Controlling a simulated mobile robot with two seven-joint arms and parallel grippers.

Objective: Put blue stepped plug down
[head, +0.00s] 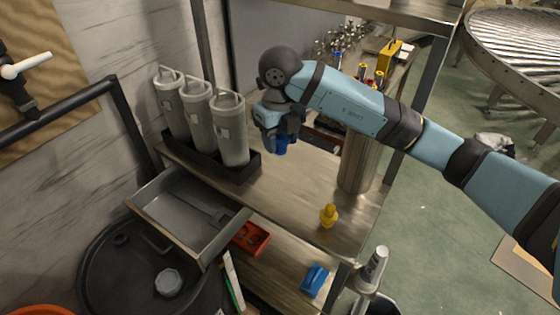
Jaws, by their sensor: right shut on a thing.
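The blue stepped plug (281,146) shows just below my right gripper (279,136), over the metal shelf surface near the grey canisters. My right gripper is shut on the plug, and the gripper and hand hide its upper part. I cannot tell whether the plug's lower end touches the shelf. My right arm reaches in from the right, above the shelf. My left gripper is not in view.
Grey canisters (229,130) stand in a dark tray left of the gripper. A yellow stepped piece (328,215) stands at the shelf's front right, near a metal cylinder (358,165). The shelf between is clear. Below are a red bin (250,238) and a blue object (314,281).

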